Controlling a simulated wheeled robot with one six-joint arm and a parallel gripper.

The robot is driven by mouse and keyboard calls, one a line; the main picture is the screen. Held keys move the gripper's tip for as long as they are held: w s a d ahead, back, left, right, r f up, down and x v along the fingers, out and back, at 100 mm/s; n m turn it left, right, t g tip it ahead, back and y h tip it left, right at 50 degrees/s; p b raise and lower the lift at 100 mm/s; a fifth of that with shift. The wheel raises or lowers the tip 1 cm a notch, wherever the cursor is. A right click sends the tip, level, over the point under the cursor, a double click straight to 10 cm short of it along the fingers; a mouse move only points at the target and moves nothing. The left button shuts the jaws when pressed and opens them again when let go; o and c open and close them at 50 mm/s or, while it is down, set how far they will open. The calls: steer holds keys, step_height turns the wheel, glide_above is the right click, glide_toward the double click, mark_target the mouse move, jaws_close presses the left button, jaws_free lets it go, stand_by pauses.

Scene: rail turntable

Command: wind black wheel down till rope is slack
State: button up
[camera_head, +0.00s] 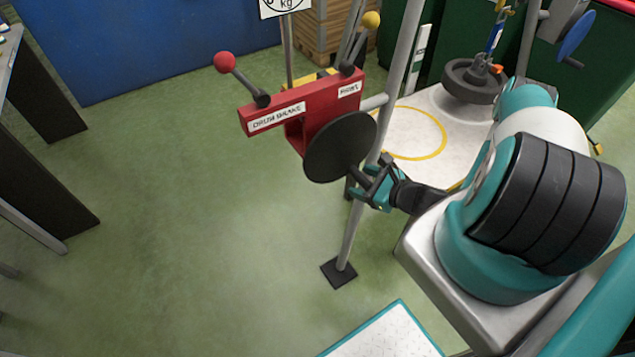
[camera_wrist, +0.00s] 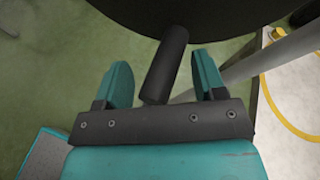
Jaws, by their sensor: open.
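The black wheel (camera_head: 338,150) is a disc mounted on the red box (camera_head: 318,100) labelled "DRUM BRAKE". It also fills the top of the wrist view (camera_wrist: 230,15). Its black handle (camera_wrist: 168,65) sticks out from the face toward my gripper. My gripper (camera_head: 370,184) is open at the wheel's lower right. In the wrist view the handle lies between the two teal fingers, with gaps on both sides. A dark round weight (camera_head: 470,82) with a blue and orange fitting above it stands at the upper right. I cannot make out the rope or whether it is slack.
Levers with a red knob (camera_head: 225,62) and a yellow knob (camera_head: 371,20) rise from the red box. A grey post (camera_head: 356,222) stands beside the wheel. A white platform with a yellow ring (camera_head: 443,135) lies behind. Green floor (camera_head: 190,220) is clear at left.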

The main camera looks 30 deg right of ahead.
steer(key=shift+c, duration=0.5)
steer(key=c, duration=0.9)
steer(key=shift+d+r+p, duration=0.1)
steer(key=shift+r+p, duration=0.1)
steer(key=shift+p, duration=0.25)
steer(key=shift+d+r+n+h+p, duration=0.35)
steer(key=shift+d+n+h+p, duration=0.35)
steer(key=shift+p, duration=0.4)
steer(key=shift+c, duration=0.2)
steer(key=shift+d+r, duration=0.1)
steer(key=d+r+n+p, duration=0.1)
steer(key=p, duration=0.1)
steer(key=shift+g+h+p, duration=0.3)
steer(key=shift+h+p, duration=0.05)
steer(key=shift+h, duration=0.05)
steer(key=shift+d+n, duration=0.15)
steer(key=shift+n, duration=0.15)
